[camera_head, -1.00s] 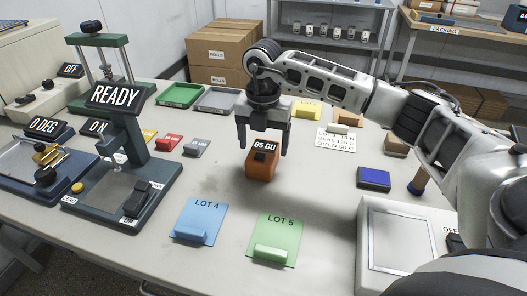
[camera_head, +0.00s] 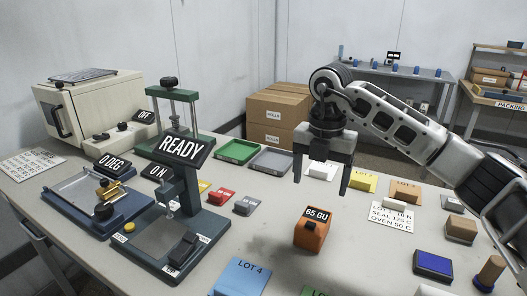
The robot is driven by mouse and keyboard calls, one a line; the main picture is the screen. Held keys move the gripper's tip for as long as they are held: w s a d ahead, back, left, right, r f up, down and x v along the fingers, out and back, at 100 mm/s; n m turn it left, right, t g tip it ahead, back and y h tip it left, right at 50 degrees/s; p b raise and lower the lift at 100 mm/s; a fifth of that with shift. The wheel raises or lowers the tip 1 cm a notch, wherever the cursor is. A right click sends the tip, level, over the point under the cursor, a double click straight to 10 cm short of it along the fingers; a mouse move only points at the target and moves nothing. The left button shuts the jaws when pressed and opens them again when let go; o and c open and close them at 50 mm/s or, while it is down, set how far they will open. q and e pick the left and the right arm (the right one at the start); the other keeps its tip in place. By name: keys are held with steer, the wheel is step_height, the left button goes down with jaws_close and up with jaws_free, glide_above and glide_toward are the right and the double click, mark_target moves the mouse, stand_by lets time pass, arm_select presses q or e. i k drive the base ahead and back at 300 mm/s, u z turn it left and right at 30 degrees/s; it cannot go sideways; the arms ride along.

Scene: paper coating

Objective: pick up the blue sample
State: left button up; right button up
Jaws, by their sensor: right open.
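The blue sample (camera_head: 240,277) is a light blue card marked LOT 4, lying on the table at the bottom of the view. The picture's lower edge cuts it off. My right gripper (camera_head: 321,182) is open and empty, fingers pointing down. It is raised above the table, behind the orange 65 GU device (camera_head: 311,236) and well up and to the right of the blue sample. My left gripper is not in view.
The green READY device (camera_head: 185,215) stands left of the blue sample. A dark blue pad (camera_head: 433,265) is at right. A green LOT 5 edge (camera_head: 318,292) shows below.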

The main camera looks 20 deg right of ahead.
mark_target(240, 278)
steer(key=k, duration=1)
